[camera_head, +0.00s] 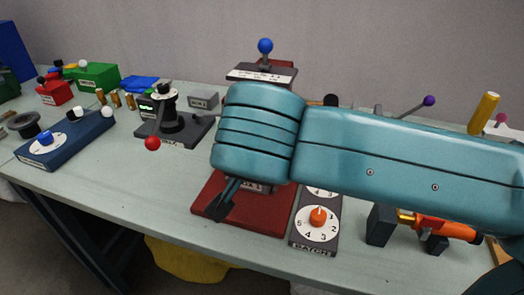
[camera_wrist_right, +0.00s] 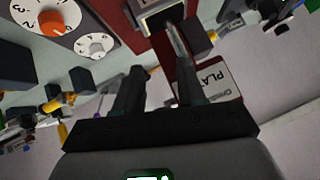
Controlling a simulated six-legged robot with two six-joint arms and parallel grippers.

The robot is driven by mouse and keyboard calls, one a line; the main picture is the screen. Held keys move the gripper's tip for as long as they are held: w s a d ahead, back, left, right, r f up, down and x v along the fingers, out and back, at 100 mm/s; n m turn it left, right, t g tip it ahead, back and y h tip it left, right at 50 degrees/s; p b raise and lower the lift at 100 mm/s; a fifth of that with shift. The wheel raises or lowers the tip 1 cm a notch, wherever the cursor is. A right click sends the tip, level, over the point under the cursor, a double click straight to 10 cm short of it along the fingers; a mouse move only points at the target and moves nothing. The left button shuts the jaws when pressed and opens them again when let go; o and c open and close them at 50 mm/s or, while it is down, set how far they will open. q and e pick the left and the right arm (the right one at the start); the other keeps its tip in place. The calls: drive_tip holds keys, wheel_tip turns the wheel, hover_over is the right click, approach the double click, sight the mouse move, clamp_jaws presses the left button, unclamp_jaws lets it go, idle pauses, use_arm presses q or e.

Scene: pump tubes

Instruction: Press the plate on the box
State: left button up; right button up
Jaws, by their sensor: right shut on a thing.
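My right arm reaches in from the right in the head view and hides most of the dark red stand (camera_head: 250,215). My right gripper (camera_head: 219,205) points down over the stand's front left part. In the wrist view its dark fingers (camera_wrist_right: 155,75) hold a thing that I cannot make out. A dark box with a pale window (camera_wrist_right: 163,17) lies past the fingertips on the stand. In the head view a grey plate with a white label (camera_head: 262,73) shows above my arm. My left gripper is not in view.
A dial panel (camera_head: 317,222) with an orange knob stands right of the stand. A blue ball (camera_head: 265,46) tops a rod behind. A black device with a red ball lever (camera_head: 152,143) and a blue box (camera_head: 70,142) are at left. The table's front left is clear.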

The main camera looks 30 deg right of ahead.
drive_tip(key=shift+s+d+f, duration=0.15)
drive_tip(key=shift+d+f, duration=0.05)
drive_tip(key=shift+f, duration=0.1)
